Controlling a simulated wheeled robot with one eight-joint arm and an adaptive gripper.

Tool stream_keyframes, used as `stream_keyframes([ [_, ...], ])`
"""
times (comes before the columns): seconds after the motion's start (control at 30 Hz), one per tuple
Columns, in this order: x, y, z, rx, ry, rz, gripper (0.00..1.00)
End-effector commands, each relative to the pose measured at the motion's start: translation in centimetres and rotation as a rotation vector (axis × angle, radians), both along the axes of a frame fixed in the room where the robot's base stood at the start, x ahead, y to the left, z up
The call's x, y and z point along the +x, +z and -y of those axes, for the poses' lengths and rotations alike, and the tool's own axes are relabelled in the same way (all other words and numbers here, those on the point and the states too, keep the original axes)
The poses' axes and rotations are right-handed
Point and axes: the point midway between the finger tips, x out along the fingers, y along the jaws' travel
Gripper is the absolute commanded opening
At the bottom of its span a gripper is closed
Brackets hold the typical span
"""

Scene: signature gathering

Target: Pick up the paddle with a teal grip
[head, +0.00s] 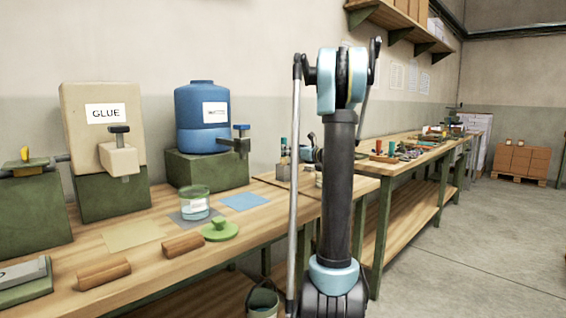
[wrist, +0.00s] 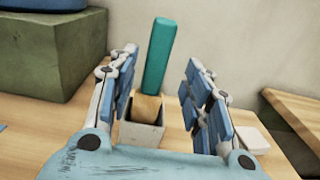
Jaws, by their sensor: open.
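The paddle with a teal grip (wrist: 159,55) stands in a small light grey holder (wrist: 142,136) in the wrist view, grip up and slightly tilted. Its wooden lower part (wrist: 146,107) goes down into the holder, so its end is hidden. My gripper (wrist: 161,62) is open, with one finger on each side of the paddle and a visible gap to both. Nothing is held. In the head view my gripper (head: 309,154) is small and partly hidden behind my arm, beside the small teal-topped paddle (head: 284,146) on the bench.
The wooden bench (head: 90,280) carries a glue dispenser (head: 103,115), a blue tank (head: 202,120) on a green block (head: 207,170), a glass jar (head: 195,203) and a green lid (head: 219,231). In the wrist view a white block (wrist: 252,140) lies right of the gripper.

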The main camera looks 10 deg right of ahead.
Motion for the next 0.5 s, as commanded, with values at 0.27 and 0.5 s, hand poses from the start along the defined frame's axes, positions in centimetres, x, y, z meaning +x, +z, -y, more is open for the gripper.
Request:
stream_keyframes([
  [0.27, 2.7, 0.1, -2.5, 0.000, 0.002, 0.000, 0.45],
  [0.5, 3.4, 0.1, -3.0, 0.000, 0.000, 0.000, 0.45],
])
